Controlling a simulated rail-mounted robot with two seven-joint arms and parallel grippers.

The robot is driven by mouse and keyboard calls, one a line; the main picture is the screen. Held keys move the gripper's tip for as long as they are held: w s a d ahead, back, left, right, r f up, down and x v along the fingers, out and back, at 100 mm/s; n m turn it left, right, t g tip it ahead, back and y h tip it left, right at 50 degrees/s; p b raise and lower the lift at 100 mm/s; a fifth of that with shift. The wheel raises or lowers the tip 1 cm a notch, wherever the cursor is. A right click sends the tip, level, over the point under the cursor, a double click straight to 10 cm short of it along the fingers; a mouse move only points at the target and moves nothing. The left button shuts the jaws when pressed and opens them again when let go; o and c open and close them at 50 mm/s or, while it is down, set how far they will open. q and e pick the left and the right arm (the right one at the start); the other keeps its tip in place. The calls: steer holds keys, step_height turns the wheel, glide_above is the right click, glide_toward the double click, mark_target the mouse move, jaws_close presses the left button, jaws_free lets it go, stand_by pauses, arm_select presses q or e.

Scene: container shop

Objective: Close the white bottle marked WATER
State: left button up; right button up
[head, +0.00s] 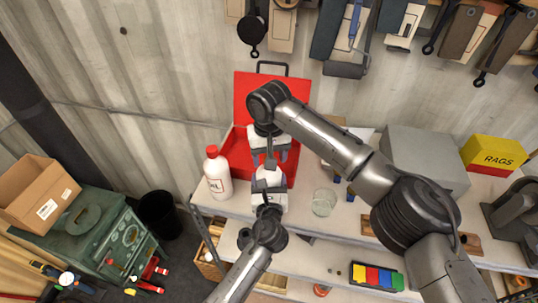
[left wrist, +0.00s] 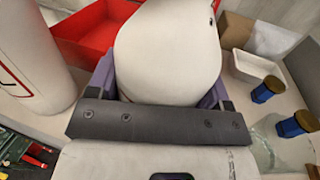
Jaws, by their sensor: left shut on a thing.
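A white rounded body, which I take to be the white bottle (left wrist: 168,50), fills the middle of the left wrist view between the fingers of my left gripper (left wrist: 165,95). Its marking is not visible. In the head view my left gripper (head: 268,182) is low over the shelf top, in front of the red box, and the bottle is mostly hidden there by the grippers. My right gripper (head: 268,150) comes down from above, right over the left one. I cannot make out its finger gap, and no cap is clear.
A white bottle with a red cap (head: 216,172), its label ending in "IL", stands close on the left. An open red box (head: 242,150) is behind. A glass (head: 324,202) stands to the right on the shelf top (head: 295,222). A yellow RAGS box (head: 493,155) is far right.

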step_height(320, 180, up, 12)
stand_by(0.7)
arm_select(q)
steer(key=o, duration=1.7)
steer(key=shift+o, duration=0.2)
steer(key=shift+s, duration=0.1)
steer(key=s+b, duration=0.1)
steer(key=s, duration=1.2)
steer(key=shift+s+d, duration=0.15)
steer(key=shift+s, duration=0.2)
arm_select(e)
steer(key=shift+f, duration=0.65)
